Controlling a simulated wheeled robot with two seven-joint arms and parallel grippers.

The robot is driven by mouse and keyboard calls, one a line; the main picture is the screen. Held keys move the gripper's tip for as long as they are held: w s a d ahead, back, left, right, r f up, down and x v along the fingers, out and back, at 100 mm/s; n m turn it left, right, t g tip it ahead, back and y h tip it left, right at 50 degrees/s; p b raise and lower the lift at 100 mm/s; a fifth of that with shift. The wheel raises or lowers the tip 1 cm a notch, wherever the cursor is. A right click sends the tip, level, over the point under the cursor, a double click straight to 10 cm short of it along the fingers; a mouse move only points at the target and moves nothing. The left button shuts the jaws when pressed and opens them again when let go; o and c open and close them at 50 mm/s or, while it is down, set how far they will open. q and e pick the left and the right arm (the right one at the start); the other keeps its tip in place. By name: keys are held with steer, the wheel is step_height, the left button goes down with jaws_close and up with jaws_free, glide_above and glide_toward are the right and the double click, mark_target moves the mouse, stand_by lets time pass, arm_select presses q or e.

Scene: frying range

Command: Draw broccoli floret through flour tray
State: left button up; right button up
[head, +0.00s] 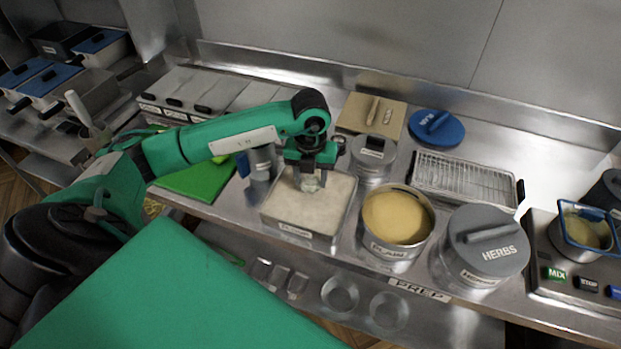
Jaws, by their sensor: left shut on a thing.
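The flour tray (337,212) is a metal, square-sided tray of pale flour near the front edge of the steel counter, with a label on its front. My left gripper (311,183) points down over the tray, its fingers at the flour surface. It is shut on a small pale piece, taken to be the broccoli floret (308,183), mostly hidden by the fingers. I cannot tell how deep the piece sits in the flour. My right gripper is not in view.
Right of the tray stand an open tub of yellow crumbs (397,217) and a lidded HERBS tub (485,247). Behind are a lidded grey canister (373,158) and a wire rack tray (464,180). A green board (195,180) lies left. A blue lid (436,127) lies farther back.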

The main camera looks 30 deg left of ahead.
mark_target(311, 180)
arm_select(q)
steer(key=shift+r, duration=0.65)
steer(key=shift+r+p, duration=0.9)
steer(key=shift+r, duration=0.65)
